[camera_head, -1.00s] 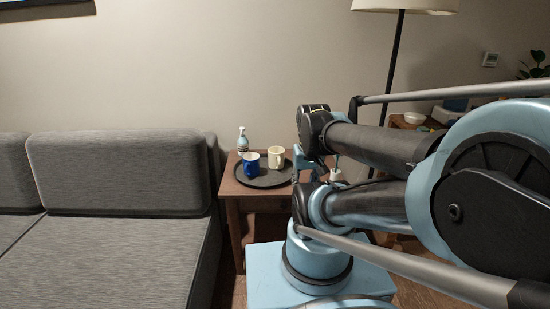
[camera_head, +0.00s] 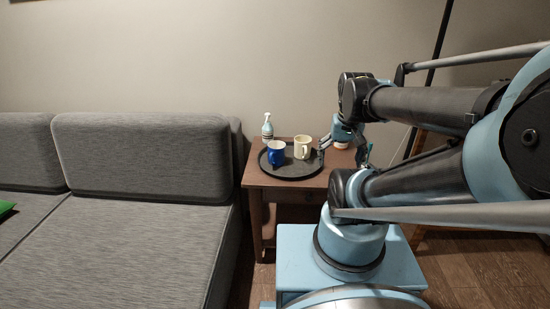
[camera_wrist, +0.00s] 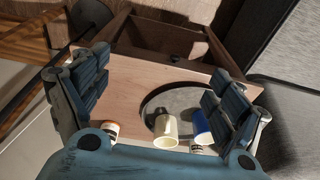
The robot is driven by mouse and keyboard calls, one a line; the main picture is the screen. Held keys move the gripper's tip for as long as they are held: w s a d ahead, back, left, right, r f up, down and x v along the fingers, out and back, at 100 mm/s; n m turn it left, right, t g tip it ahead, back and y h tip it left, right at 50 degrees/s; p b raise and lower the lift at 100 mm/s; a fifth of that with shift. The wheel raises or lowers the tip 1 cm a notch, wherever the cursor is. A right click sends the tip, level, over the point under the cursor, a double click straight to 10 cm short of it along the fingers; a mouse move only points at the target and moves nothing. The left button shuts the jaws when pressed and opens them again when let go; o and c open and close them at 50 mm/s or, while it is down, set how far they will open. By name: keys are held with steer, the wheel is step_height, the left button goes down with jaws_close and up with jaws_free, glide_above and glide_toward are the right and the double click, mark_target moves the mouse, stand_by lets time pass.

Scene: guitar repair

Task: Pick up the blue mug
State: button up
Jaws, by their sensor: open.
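The blue mug (camera_head: 276,153) stands upright on a round dark tray (camera_head: 290,172), left of a cream mug (camera_head: 302,147). In the wrist view the blue mug (camera_wrist: 202,128) shows partly behind the right-hand finger, and the cream mug (camera_wrist: 165,128) lies left of it. My gripper (camera_wrist: 155,100) is open with nothing between its fingers. In the head view my gripper (camera_head: 343,149) is over the right part of the wooden side table (camera_head: 258,180), to the right of both mugs and apart from the blue mug.
A pump bottle (camera_head: 267,128) stands behind the tray on the left. A small container with an orange band (camera_wrist: 112,130) is on the table in the wrist view. A grey sofa (camera_head: 150,160) stands left of the table, with the wall behind.

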steer(key=w+a+r+m, duration=0.1)
steer(key=w+a+r, duration=0.25)
steer(key=w, duration=0.35)
steer(key=m+g, duration=0.2)
steer(key=m, duration=0.1)
glide_above(276, 156)
steer(key=w, duration=0.4)
step_height(276, 156, down, 4)
steer(key=f, duration=1.6)
steer(key=shift+s+f, duration=0.25)
steer(key=shift+f, duration=0.05)
steer(key=c, duration=1.5)
